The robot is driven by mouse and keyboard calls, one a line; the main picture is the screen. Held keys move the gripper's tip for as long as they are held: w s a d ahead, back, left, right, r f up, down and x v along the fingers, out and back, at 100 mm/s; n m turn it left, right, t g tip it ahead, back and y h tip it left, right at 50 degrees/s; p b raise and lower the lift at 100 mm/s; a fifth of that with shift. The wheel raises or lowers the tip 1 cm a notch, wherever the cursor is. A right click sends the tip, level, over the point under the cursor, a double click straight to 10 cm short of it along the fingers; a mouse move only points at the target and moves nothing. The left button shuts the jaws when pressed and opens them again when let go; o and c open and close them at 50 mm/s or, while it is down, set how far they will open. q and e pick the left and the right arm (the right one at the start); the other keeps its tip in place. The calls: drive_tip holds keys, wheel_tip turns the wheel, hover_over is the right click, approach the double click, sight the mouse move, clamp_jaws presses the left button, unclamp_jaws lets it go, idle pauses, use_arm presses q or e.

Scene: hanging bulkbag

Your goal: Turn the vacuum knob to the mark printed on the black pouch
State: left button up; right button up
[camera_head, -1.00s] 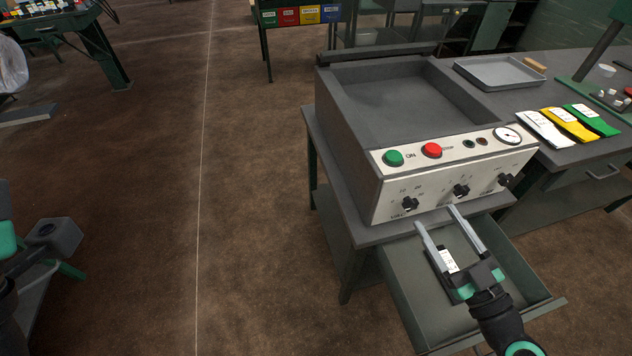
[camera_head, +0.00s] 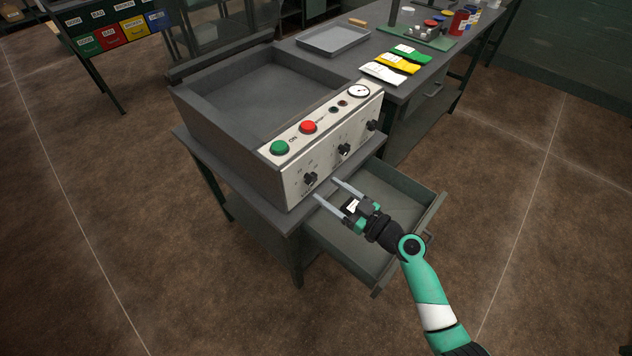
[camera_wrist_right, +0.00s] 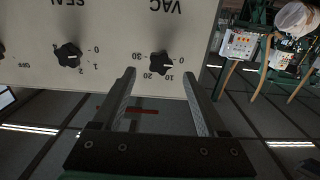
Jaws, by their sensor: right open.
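The vacuum knob (camera_head: 310,179) is a black lobed knob at the left end of the machine's pale front panel. In the right wrist view the knob (camera_wrist_right: 161,62) shows upside down beside the label VAC and a scale from 0 to 30. My right gripper (camera_head: 327,189) is open and empty in front of the panel, low and just right of this knob. In the wrist view its fingers (camera_wrist_right: 158,76) lie either side of the knob's line, apart from it. No black pouch shows; white (camera_head: 384,73), yellow (camera_head: 398,63) and green (camera_head: 411,52) pouches lie on the bench.
The middle knob (camera_head: 344,150) and right knob (camera_head: 373,125) share the panel. A green button (camera_head: 280,147), a red button (camera_head: 308,127) and a gauge (camera_head: 359,91) sit above. An open drawer (camera_head: 390,185) juts out below my right gripper. A grey tray (camera_head: 333,39) stands on the bench.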

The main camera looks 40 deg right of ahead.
sight(314, 181)
drive_tip(key=w, duration=0.5)
drive_tip(key=shift+a, duration=0.2)
clamp_jaws()
